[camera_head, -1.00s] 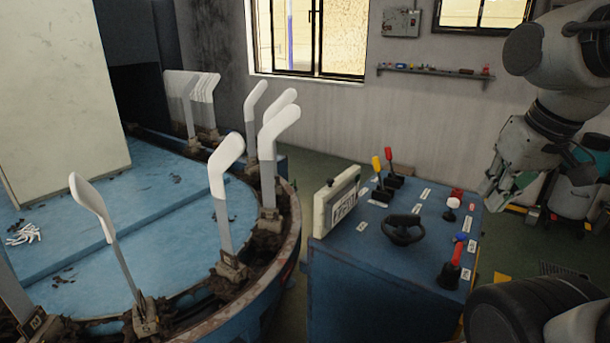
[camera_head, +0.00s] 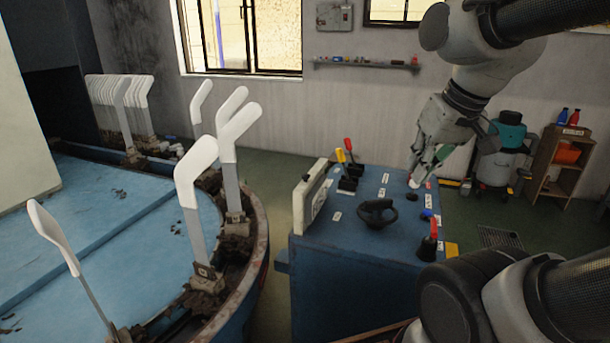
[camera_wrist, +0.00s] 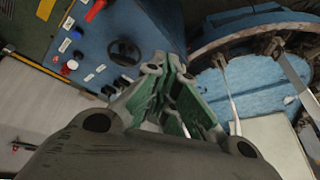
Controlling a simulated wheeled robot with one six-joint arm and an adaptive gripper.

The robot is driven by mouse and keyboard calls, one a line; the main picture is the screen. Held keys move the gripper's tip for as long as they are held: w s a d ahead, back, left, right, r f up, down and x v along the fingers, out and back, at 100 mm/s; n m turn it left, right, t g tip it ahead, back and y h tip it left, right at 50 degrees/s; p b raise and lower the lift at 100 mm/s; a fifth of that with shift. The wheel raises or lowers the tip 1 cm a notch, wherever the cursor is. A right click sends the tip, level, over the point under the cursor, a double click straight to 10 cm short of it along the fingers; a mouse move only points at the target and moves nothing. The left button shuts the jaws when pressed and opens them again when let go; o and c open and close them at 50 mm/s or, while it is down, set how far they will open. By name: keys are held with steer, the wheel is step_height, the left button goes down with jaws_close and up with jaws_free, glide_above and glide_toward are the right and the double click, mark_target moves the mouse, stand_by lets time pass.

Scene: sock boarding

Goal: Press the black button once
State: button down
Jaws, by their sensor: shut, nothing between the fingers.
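The blue control console (camera_head: 345,235) stands right of center in the head view and fills the upper left of the wrist view (camera_wrist: 160,30). A black button cannot be told apart for certain on it; black lever bases (camera_head: 347,185) and a black steering wheel (camera_head: 377,212) show on top. My gripper (camera_head: 416,176) is shut and empty, above the console's far right part in the head view. It hides some of the surface there. In the wrist view my gripper (camera_wrist: 174,75) shows green finger pads, with the wheel (camera_wrist: 124,51) to its upper left.
A round machine with upright white sock forms (camera_head: 188,170) stands left. A wooden shelf (camera_head: 560,160) stands at the right.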

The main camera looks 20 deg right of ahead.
steer(key=w+a+m+t+y, duration=0.1)
steer(key=w+a, duration=0.3)
steer(key=w, duration=0.6)
steer(key=w+a+f+m+t+y, duration=0.1)
steer(key=w+a, duration=0.3)
steer(key=w, duration=0.7)
steer(key=w+a+f+m+t+y, duration=0.1)
steer(key=w+a, duration=0.3)
steer(key=w, duration=0.6)
steer(key=shift+w+y, duration=0.3)
steer(key=shift+y, duration=0.1)
steer(key=shift+a, duration=0.1)
glide_above(306, 178)
steer(key=w+d, duration=0.1)
steer(key=w, duration=0.1)
steer(key=shift+s+d+f, duration=0.1)
steer(key=shift+f, duration=4.25)
steer(key=shift+f, duration=0.4)
steer(key=shift+f, duration=0.65)
steer(key=shift+r, duration=1.05)
